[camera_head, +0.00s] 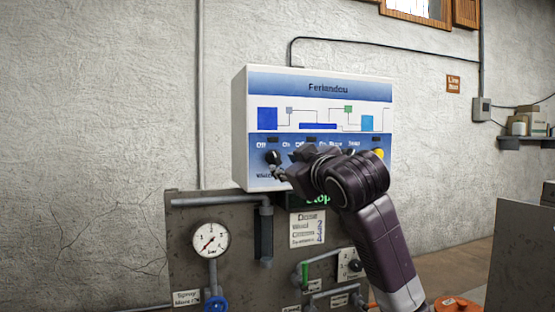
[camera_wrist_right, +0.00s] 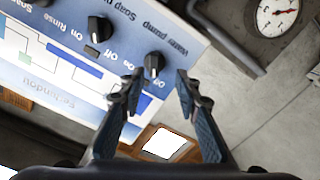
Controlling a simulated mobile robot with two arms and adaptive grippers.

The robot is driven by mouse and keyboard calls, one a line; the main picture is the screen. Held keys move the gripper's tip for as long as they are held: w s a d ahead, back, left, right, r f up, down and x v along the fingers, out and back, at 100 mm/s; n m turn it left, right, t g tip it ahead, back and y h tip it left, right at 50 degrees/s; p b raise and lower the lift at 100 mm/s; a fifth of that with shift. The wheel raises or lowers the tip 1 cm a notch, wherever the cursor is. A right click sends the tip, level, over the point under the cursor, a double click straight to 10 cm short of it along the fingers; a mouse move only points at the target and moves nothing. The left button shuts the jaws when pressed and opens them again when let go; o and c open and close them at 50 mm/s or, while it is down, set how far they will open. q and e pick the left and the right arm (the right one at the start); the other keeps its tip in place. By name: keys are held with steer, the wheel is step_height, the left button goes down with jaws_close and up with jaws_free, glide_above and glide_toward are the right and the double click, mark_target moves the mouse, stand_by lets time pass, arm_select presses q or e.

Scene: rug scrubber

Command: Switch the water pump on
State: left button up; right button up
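The white and blue control panel (camera_head: 320,88) hangs on the wall. Its water pump knob (camera_head: 273,157) is black and sits at the panel's lower left, below the "Off" and "On" labels. In the right wrist view the knob (camera_wrist_right: 154,64) shows beside the words "Water pump", with an "Off" label near it. Its pointer seems to lean toward "Off", but this is small to read. My right gripper (camera_head: 279,173) is at the panel's lower left, close to the knob. In the right wrist view its fingertips (camera_wrist_right: 160,84) are apart, with the knob between and just beyond them. My left gripper is out of view.
A second black knob (camera_wrist_right: 99,29) sits along the panel from the pump knob. A yellow button (camera_head: 378,154) is at the panel's right.

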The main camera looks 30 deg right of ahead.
mark_target(276, 157)
steer(key=p+x, duration=0.1)
steer(key=x, duration=0.4)
steer(key=r+p+x, duration=0.1)
steer(key=x, duration=0.1)
steer(key=shift+w+d+r+p, duration=0.1)
steer(key=shift+w+d+p, duration=0.05)
steer(key=shift+d+p, duration=0.15)
steer(key=shift+c, duration=0.2)
jaws_close()
